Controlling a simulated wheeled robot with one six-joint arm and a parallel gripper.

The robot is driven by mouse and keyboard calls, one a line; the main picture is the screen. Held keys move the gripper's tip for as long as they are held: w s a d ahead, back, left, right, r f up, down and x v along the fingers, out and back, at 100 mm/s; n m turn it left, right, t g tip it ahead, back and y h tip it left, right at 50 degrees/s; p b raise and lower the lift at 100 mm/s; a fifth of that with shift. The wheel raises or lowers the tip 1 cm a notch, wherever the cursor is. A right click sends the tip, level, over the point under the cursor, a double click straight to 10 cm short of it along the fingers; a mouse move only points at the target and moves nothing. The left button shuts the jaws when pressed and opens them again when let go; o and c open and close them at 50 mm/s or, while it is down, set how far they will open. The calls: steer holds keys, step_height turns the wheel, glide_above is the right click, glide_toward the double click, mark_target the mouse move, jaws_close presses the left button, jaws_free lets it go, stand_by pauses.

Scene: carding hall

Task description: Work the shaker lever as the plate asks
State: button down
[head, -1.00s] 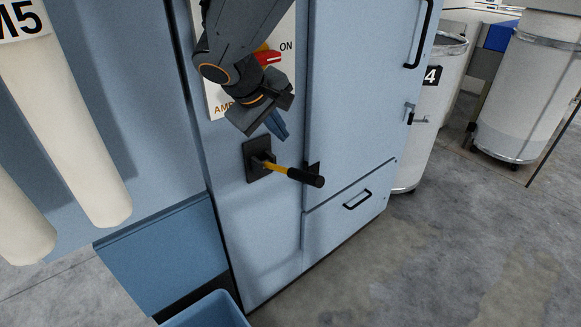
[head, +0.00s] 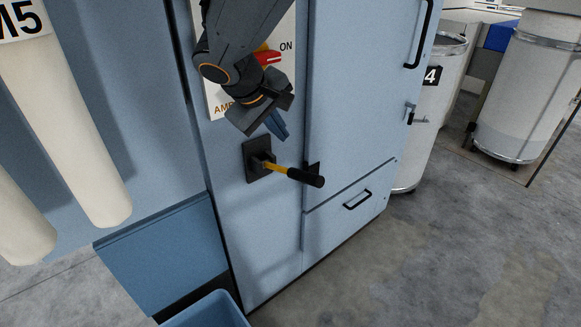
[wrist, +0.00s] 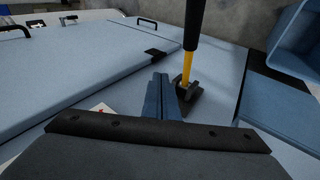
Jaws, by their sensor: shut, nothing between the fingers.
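The shaker lever (head: 290,173) has a yellow shaft and a black grip. It sticks out from a dark square base (head: 254,160) on the blue cabinet front and points right and slightly down in the head view. In the wrist view the lever (wrist: 188,62) stands up just right of my fingers. My gripper (head: 281,130) is shut and empty, its blue fingers a little above the lever, apart from it in the head view. It also shows in the wrist view (wrist: 158,82). The white plate (head: 284,75) above is largely hidden by my arm; "ON", "AMP" and a red-and-yellow part show.
Cabinet doors with black handles (head: 357,200) lie right of the lever. A blue bin (head: 205,312) stands on the floor below. White tubes (head: 75,130) hang at left. A drum marked 4 (head: 432,110) stands at right. The floor at lower right is clear.

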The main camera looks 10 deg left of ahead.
steer(key=shift+d, duration=0.1)
steer(key=s+d+f+m+g, duration=0.1)
steer(key=d+f+m+g, duration=0.15)
steer(key=d, duration=0.55)
steer(key=s+d+f+m+g, duration=0.1)
steer(key=s+d+f, duration=0.15)
steer(key=d, duration=0.55)
steer(key=s+d+f+m+g+y, duration=0.1)
steer(key=s+d+f+m, duration=0.2)
steer(key=s+d, duration=0.3)
steer(key=s+d+f+m+g+y, duration=0.1)
steer(key=s+d+f+m, duration=0.2)
steer(key=d, duration=0.8)
steer(key=s+m, duration=0.1)
steer(key=s, duration=0.1)
steer(key=shift+s, duration=0.4)
